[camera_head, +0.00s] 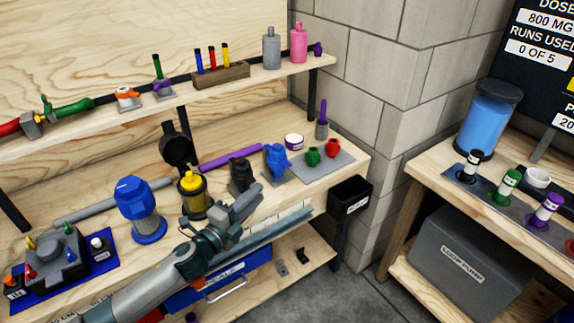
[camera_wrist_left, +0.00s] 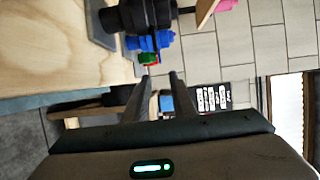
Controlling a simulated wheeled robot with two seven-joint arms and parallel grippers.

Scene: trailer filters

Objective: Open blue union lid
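A blue fitting that looks like the blue union (camera_head: 277,160) stands upright on the workbench, right of a black fitting (camera_head: 240,174). In the left wrist view the blue union (camera_wrist_left: 150,42) shows ahead of the fingers, partly covered by the black fitting (camera_wrist_left: 145,15). Whether its lid is open or shut is too small to tell. My left gripper (camera_head: 257,201) is in front of the black fitting, near the bench's front edge. In the wrist view its fingers (camera_wrist_left: 160,76) are apart with nothing gripped between them. My right gripper is not in view.
A yellow-topped filter (camera_head: 192,194) and a blue-capped housing (camera_head: 139,207) stand left of my gripper. Green (camera_head: 313,156) and red (camera_head: 333,148) fittings stand right of the blue one. A black bin (camera_head: 350,198) hangs at the bench's right end. A shelf runs above.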

